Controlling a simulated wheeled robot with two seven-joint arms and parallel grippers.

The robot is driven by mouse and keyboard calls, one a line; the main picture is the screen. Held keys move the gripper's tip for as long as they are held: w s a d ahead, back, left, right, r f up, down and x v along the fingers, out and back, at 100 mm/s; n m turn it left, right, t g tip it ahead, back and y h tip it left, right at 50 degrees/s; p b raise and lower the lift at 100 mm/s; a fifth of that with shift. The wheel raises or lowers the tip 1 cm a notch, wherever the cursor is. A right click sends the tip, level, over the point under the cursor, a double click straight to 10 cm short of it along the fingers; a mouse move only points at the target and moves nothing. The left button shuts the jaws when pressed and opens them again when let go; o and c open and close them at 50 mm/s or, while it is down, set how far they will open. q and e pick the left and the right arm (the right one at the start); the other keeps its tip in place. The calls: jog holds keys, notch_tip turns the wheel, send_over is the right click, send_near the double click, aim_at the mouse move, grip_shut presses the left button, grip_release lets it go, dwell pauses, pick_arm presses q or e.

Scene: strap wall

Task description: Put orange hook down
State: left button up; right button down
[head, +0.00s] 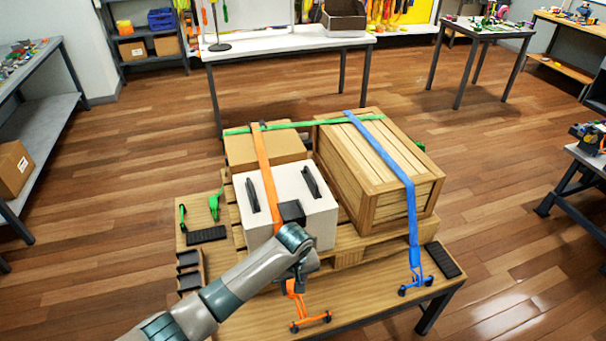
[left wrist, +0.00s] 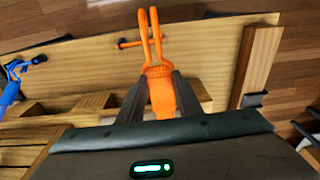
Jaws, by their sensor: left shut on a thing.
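The orange hook (left wrist: 150,40) is a two-pronged wire hook on the end of an orange strap (head: 265,180). In the left wrist view my left gripper (left wrist: 158,98) is shut on its orange base, prongs pointing away from the fingers. In the head view the left gripper (head: 297,272) is in front of the white box, and the hook (head: 291,288) shows just below it. An orange bar with dark ends (head: 310,322) is at the table's front edge. Whether hook and bar touch I cannot tell. My right gripper is not in view.
The wooden table (head: 380,318) bears a pallet with a white box (head: 318,220), a cardboard box (head: 250,152) and a wooden crate (head: 372,160). A blue strap (head: 411,215) runs over the crate to a blue hook (head: 416,280).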

pick_arm(q)
jog(key=shift+m, duration=0.3)
jog(key=a+r, duration=0.1)
jog(key=r, duration=0.1)
jog(key=w+r+b, duration=0.1)
jog(key=r, duration=0.1)
jog(key=w+a+r+b, duration=0.1)
jog(key=shift+w+a+r, duration=0.1)
jog(key=shift+a+r, duration=0.2)
jog(key=shift+r, duration=0.1)
jog(key=s+a+r+m+b, duration=0.3)
jog(key=s+a+r+b, duration=0.4)
jog(key=s+a+r, duration=0.8)
jog(key=shift+s, duration=0.3)
jog(key=shift+d+f, duration=0.1)
